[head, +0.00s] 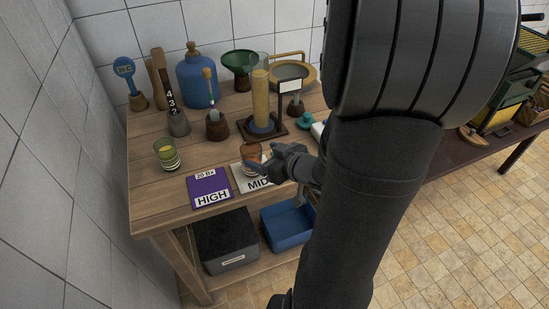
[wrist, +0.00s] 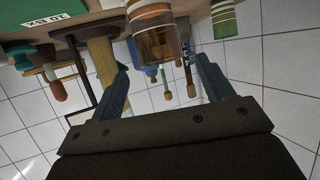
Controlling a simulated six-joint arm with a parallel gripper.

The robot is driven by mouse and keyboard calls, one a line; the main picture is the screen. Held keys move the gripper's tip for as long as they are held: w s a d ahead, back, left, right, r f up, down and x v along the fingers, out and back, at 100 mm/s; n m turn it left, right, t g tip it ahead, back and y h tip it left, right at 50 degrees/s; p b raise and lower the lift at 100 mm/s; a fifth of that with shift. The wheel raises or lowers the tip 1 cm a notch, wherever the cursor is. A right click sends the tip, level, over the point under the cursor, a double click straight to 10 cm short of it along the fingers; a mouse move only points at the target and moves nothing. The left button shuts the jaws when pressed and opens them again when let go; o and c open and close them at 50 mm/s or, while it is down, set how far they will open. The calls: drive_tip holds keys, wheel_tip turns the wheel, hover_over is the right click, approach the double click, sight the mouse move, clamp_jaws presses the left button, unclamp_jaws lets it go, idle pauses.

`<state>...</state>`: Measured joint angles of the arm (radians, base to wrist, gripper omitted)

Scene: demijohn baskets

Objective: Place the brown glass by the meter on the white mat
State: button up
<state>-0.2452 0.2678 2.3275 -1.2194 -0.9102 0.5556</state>
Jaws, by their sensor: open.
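The brown glass (head: 250,154) stands upright at the white mat marked MID (head: 240,184), over its back part. I cannot tell whether its base rests fully on the mat. My gripper (head: 257,166) is open right at the glass and partly covers it and the mat. In the wrist view, which is upside down, the brown glass (wrist: 160,42) shows between and beyond the two spread fingers of my gripper (wrist: 161,64). The meter (head: 262,95), a tall cylinder of amber liquid on a dark base, stands behind the glass.
A purple HIGH mat (head: 209,188) lies left of the white mat. A green striped glass (head: 167,154) stands further left. A green mat (wrist: 50,17) shows in the wrist view. A blue demijohn (head: 198,80), cups with tools and a green funnel (head: 239,62) crowd the back.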

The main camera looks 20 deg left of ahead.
sight(245, 149)
drive_tip(key=shift+v, duration=1.95)
drive_tip(key=x, duration=1.1)
drive_tip(key=shift+a+f, duration=0.15)
drive_tip(key=shift+a, duration=0.1)
drive_tip(key=shift+w+a+f, duration=0.15)
drive_tip(key=shift+w+a, duration=0.05)
drive_tip(key=shift+a, duration=0.1)
drive_tip(key=shift+f, duration=0.15)
drive_tip(key=shift+r, duration=0.2)
drive_tip(key=shift+d, duration=0.15)
